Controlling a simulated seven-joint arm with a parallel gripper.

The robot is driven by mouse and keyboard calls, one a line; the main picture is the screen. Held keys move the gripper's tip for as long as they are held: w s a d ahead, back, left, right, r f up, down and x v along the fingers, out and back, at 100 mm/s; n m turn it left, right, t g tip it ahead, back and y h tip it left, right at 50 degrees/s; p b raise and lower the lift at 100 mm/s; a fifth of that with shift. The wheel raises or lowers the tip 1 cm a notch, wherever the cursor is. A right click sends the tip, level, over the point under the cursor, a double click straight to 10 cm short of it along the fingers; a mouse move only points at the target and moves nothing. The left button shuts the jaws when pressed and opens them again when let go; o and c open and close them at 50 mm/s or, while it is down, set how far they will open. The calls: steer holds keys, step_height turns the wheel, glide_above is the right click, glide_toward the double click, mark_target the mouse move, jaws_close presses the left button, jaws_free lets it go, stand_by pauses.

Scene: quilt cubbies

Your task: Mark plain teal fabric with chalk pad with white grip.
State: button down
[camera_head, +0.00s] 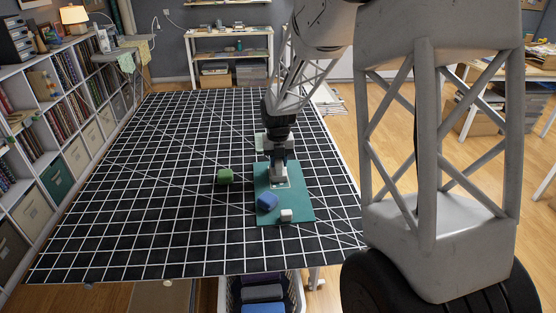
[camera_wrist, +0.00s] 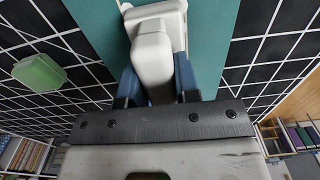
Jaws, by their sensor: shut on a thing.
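The plain teal fabric (camera_head: 297,205) lies flat on the gridded table; it also shows beneath my gripper in the wrist view (camera_wrist: 209,45). My gripper (camera_head: 278,164) points down over the fabric's middle. In the wrist view its blue fingers (camera_wrist: 158,88) are shut on the white grip of the chalk pad (camera_wrist: 153,55). The pad's pale base is at or very near the fabric; I cannot tell whether it touches. A blue block (camera_head: 267,202) and a small white block (camera_head: 286,215) sit on the fabric's near part. No chalk mark is clearly visible.
The black table with white grid lines (camera_head: 130,190) is mostly clear on the left. A green block (camera_head: 225,176) stands left of the fabric. A white basket (camera_head: 293,292) with folded fabrics stands below the near edge.

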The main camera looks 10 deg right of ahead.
steer(key=shift+s, duration=0.8)
steer(key=shift+s, duration=0.35)
stand_by(0.6)
steer(key=shift+r, duration=3.5)
steer(key=shift+w, duration=0.1)
